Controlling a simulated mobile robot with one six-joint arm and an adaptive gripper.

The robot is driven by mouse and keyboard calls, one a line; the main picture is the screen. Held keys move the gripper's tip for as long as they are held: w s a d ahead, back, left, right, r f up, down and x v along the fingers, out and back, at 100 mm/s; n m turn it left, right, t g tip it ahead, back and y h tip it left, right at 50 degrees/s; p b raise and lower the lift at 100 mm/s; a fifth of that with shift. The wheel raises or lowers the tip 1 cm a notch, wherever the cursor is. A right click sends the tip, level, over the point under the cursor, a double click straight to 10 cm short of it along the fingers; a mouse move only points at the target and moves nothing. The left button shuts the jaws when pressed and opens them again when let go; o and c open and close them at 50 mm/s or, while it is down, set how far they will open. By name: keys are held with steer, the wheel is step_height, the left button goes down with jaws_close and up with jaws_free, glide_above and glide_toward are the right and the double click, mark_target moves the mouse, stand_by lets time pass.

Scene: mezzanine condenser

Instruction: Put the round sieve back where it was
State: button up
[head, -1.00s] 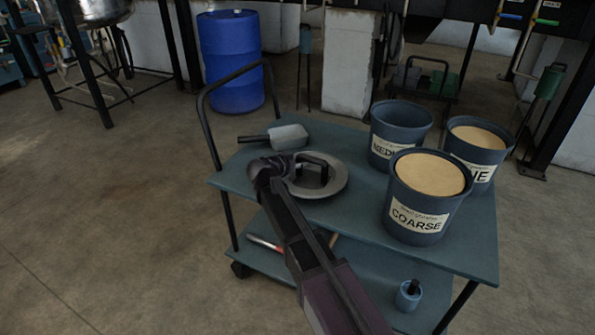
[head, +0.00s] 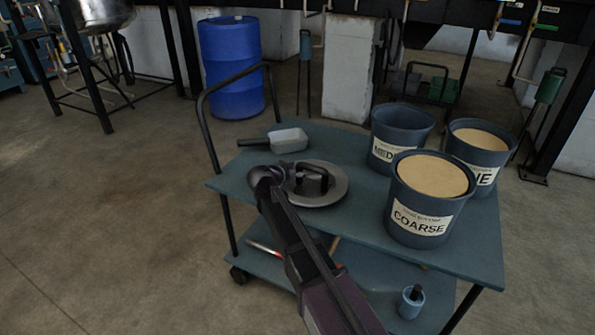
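A round grey metal disc (head: 339,187), the only thing here that fits the round sieve, lies flat on the top shelf of the blue-green cart (head: 345,225). It is at the left part of the shelf, in front of the scoop. My gripper (head: 313,180) is over the middle of the disc, at its dark raised handle. Dark fingers and dark handle merge, so I cannot tell whether the fingers are open or shut on it. My wrist hides the disc's left edge.
A grey scoop (head: 288,140) lies behind the disc. Buckets labelled COARSE (head: 425,205), MEDIUM (head: 395,145) and one partly hidden (head: 483,150) stand at the right; MEDIUM looks empty. The cart's handle (head: 205,115) rises at the left. A small cup (head: 410,303) is on the lower shelf.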

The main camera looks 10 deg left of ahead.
steer(key=shift+r, duration=0.1)
stand_by(0.3)
steer(key=shift+s+a+r+p, duration=0.25)
steer(key=shift+s+r+p, duration=0.05)
steer(key=shift+s+p, duration=0.15)
steer(key=p+v, duration=0.4)
steer(key=v, duration=0.6)
steer(key=shift+s+a, duration=0.2)
steer(key=shift+s, duration=0.15)
steer(key=shift+s, duration=0.1)
